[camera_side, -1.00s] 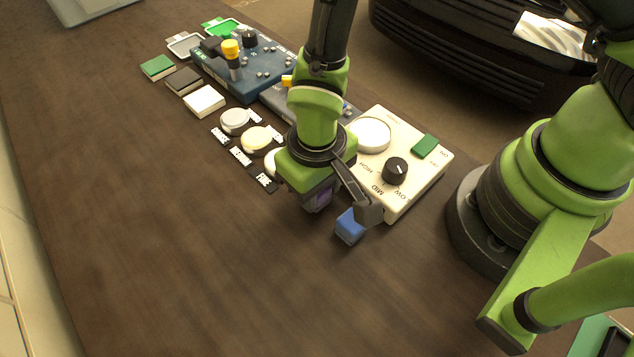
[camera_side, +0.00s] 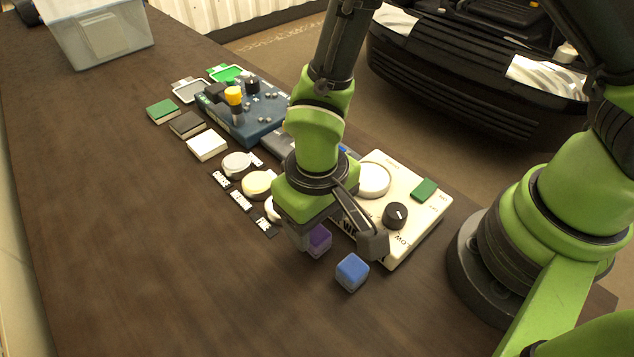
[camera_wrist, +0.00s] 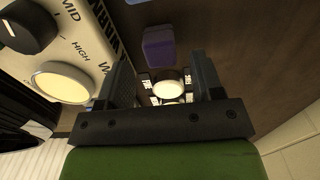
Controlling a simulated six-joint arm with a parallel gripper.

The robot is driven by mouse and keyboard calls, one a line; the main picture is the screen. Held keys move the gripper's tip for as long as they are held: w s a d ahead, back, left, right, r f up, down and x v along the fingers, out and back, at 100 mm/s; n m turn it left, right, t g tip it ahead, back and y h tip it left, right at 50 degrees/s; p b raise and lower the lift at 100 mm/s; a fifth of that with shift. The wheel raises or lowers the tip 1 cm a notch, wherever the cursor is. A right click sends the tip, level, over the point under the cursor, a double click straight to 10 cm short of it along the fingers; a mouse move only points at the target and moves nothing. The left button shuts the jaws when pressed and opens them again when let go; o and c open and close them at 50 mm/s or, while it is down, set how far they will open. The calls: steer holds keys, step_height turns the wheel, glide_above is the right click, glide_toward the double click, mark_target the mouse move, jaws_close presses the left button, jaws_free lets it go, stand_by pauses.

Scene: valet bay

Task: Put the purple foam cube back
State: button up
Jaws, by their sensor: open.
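The purple foam cube (camera_side: 319,240) appears to rest on the dark tabletop, partly hidden behind my gripper (camera_side: 338,243) in the side view. My gripper is open, with one finger on each side of the cube's line and nothing clamped. In the wrist view the purple cube (camera_wrist: 158,47) shows ahead of the open gripper (camera_wrist: 160,62), near the gap between the fingertips, apart from both. A blue cube (camera_side: 352,272) sits on the table just right of and nearer than the purple one.
A cream control box (camera_side: 425,213) with a black knob stands right of the gripper. Round pads (camera_side: 237,165) with labels, square pads (camera_side: 207,146) and a blue control box (camera_side: 245,118) lie behind. A clear bin (camera_side: 100,35) stands far left. The front-left table is clear.

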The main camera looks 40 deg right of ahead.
step_height(320, 180, up, 9)
steer(key=shift+f, duration=0.15)
step_height(320, 180, up, 5)
steer(key=m+t+y, duration=0.1)
glide_above(317, 233)
steer(key=d, duration=0.3)
steer(key=d+r+m+t, duration=0.1)
steer(key=d+r+t, duration=0.1)
steer(key=d+r, duration=0.35)
steer(key=s+d+r+m+t+y, duration=0.1)
steer(key=s+d+r+m+t, duration=0.1)
steer(key=s+d+r+t, duration=0.2)
steer(key=s+d+r, duration=0.2)
steer(key=s+r, duration=0.1)
steer(key=s, duration=0.1)
stand_by(1.3)
